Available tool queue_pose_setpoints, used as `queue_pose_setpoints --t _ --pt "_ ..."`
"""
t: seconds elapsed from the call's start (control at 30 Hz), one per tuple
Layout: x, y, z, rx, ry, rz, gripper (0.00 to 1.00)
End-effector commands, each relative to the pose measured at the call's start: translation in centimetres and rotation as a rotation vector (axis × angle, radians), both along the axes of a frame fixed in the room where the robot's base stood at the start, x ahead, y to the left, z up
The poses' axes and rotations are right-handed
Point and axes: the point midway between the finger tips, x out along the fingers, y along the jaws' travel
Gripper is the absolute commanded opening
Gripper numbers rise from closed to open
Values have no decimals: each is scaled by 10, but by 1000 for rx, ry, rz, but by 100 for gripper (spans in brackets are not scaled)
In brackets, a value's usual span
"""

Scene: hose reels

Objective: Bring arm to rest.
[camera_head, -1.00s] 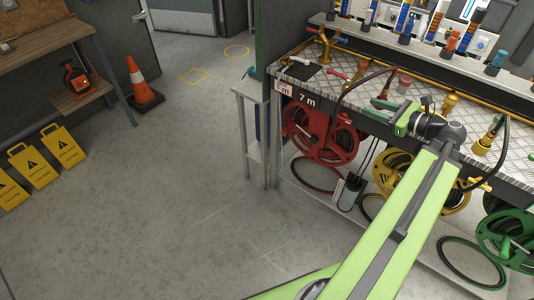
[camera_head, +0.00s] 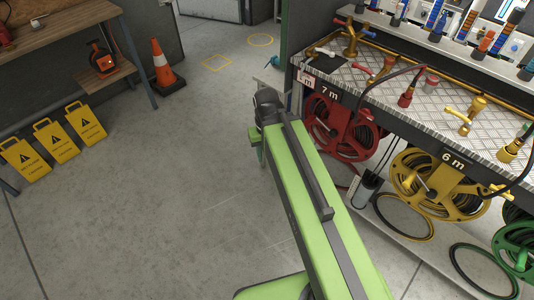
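My green arm (camera_head: 315,205) reaches up from the bottom of the view, over open floor and left of the hose bench. Its dark wrist (camera_head: 267,106) is at the far end, in front of the bench's left end. My gripper (camera_head: 257,138) shows only as a small green part beside the wrist. Its fingers are mostly hidden, and I cannot see whether they are open or whether anything is in them.
The metal-topped bench (camera_head: 440,98) fills the right side. Below it hang a red hose reel (camera_head: 345,128), a yellow reel (camera_head: 437,187) and a green reel (camera_head: 520,247). An orange cone (camera_head: 165,68) and yellow floor signs (camera_head: 54,143) stand at left.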

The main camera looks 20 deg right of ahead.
Motion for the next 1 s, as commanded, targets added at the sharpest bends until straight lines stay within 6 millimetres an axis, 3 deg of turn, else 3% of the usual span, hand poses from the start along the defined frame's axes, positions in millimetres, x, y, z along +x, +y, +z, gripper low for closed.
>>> queue_pose_setpoints --t 0.17,0.33,0.43,1.0 --pt "0 0 22 1 0 -2 34" --pt "0 -1 81 2 0 -3 34" --pt "0 -1 106 2 0 -4 34" --pt "1 -1 100 3 0 -4 34"
